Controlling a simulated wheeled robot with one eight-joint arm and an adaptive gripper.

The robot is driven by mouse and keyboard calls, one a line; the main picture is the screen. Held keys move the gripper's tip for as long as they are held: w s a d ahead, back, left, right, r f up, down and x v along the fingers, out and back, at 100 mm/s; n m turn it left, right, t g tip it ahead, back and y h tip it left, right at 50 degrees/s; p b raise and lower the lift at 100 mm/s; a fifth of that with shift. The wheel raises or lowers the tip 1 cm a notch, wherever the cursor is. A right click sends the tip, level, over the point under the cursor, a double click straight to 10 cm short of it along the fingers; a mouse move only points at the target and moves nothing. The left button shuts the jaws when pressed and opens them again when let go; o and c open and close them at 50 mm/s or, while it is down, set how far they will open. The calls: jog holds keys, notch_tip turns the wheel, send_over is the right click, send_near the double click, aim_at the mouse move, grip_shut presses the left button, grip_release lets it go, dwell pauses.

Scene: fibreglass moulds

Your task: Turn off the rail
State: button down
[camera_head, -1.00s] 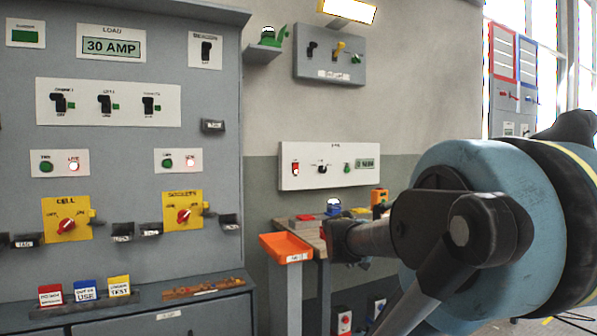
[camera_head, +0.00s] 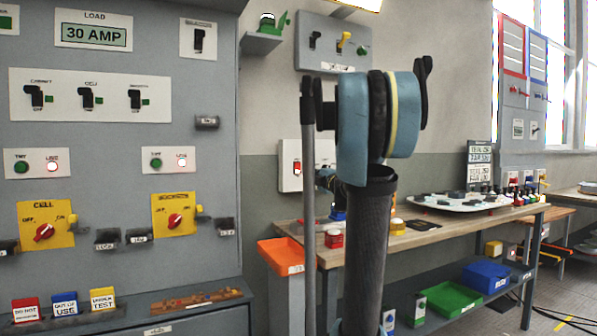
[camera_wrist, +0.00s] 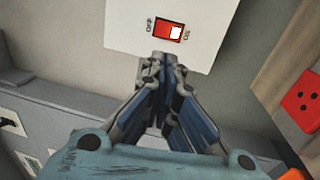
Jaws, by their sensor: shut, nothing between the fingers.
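A white panel (camera_head: 287,182) on the wall carries a red rocker switch (camera_head: 297,169); my arm hides the panel's right part. In the wrist view the red rocker switch (camera_wrist: 168,31) shows between the labels OFF on the left and ON on the right, with a white patch on its ON side. Its title is not readable now. My gripper (camera_wrist: 163,60) is shut and empty, its tips just below the switch in the picture. Whether they touch the panel I cannot tell. In the head view my arm mostly hides the gripper.
A grey cabinet (camera_head: 120,150) with several switches stands at left. Another switch box (camera_head: 320,58) hangs above.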

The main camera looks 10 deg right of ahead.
jog(key=shift+w+d, duration=0.1)
jog(key=shift+d, duration=0.05)
send_near(295, 165)
jog(key=x, duration=0.6)
jog(key=shift+w+f, duration=0.1)
jog(key=shift+w, duration=0.3)
dwell(0.4)
jog(key=shift+w, duration=0.3)
jog(key=shift+s, duration=0.1)
